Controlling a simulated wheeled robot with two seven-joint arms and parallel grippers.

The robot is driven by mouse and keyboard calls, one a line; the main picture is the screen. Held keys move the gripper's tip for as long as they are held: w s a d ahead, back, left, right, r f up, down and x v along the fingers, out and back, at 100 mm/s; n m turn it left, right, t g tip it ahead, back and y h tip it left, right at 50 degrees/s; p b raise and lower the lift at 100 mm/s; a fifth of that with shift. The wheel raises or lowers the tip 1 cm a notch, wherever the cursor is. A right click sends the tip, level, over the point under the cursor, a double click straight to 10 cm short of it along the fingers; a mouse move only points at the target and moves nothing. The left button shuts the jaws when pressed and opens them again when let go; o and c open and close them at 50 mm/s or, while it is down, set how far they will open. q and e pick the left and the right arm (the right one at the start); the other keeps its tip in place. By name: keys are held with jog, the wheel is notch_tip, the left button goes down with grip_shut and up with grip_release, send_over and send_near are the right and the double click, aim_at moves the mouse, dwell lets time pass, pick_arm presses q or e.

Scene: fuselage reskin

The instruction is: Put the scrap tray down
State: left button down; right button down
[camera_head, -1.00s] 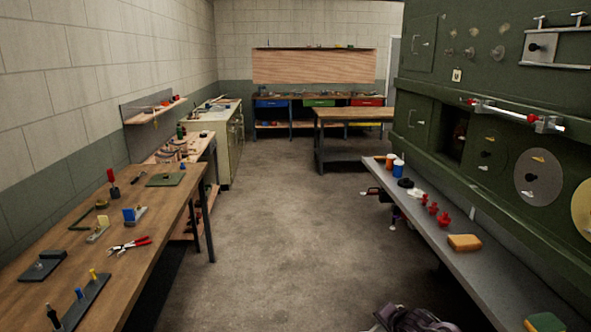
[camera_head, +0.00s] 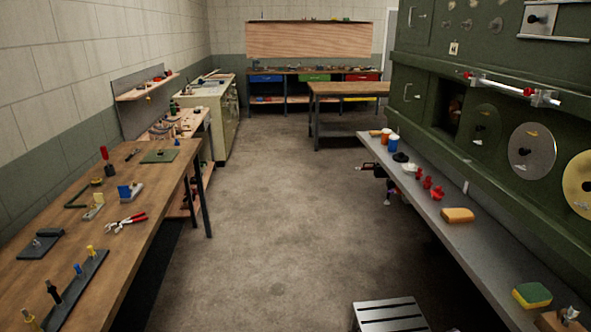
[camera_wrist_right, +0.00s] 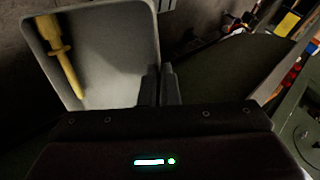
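The scrap tray (camera_wrist_right: 115,75) is a light grey, shallow tray seen at upper left of the right wrist view. A yellow tool (camera_wrist_right: 62,55) with a handle lies inside it against the left wall. My right gripper (camera_wrist_right: 161,82) has its two dark fingers close together at the tray's right wall, apparently pinching its rim. The fingertips are dark and the exact contact is hard to see. In the head view neither gripper nor the tray shows. My left gripper is in no current view.
A long grey bench ledge (camera_head: 428,208) runs along the green fuselage at right, holding a sponge (camera_head: 457,215), red parts and cups. A slatted metal step (camera_head: 390,314) stands at the bottom. A wooden workbench (camera_head: 107,240) with tools is at left. The floor between is clear.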

jog(key=shift+s+d+r+m+h, duration=0.15)
jog(key=shift+s+d+m, duration=0.05)
jog(key=shift+s, duration=0.45)
jog(key=shift+s+d+r+m+h, duration=0.15)
jog(key=shift+s+d+m, duration=0.05)
jog(key=shift+s, duration=0.45)
jog(key=shift+w+a+r, duration=0.35)
jog(key=shift+a+r, duration=0.05)
jog(key=shift+a, duration=0.25)
jog(key=a+r+n+y, duration=0.3)
jog(key=a+r, duration=0.8)
jog(key=a, duration=0.3)
jog(key=s+a+r+n, duration=0.1)
jog(key=s+a+r, duration=0.35)
jog(key=r, duration=0.35)
jog(key=s+a+r+n, duration=0.1)
jog(key=s+a+r, duration=0.2)
jog(key=a+r, duration=0.35)
notch_tip(320, 180, down, 8)
jog(key=d+b, duration=0.1)
jog(key=b, duration=0.9)
jog(key=shift+s+d+f+t+y, duration=0.15)
jog(key=shift+s+d+t+y, duration=0.05)
jog(key=shift+d+t+y, duration=0.2)
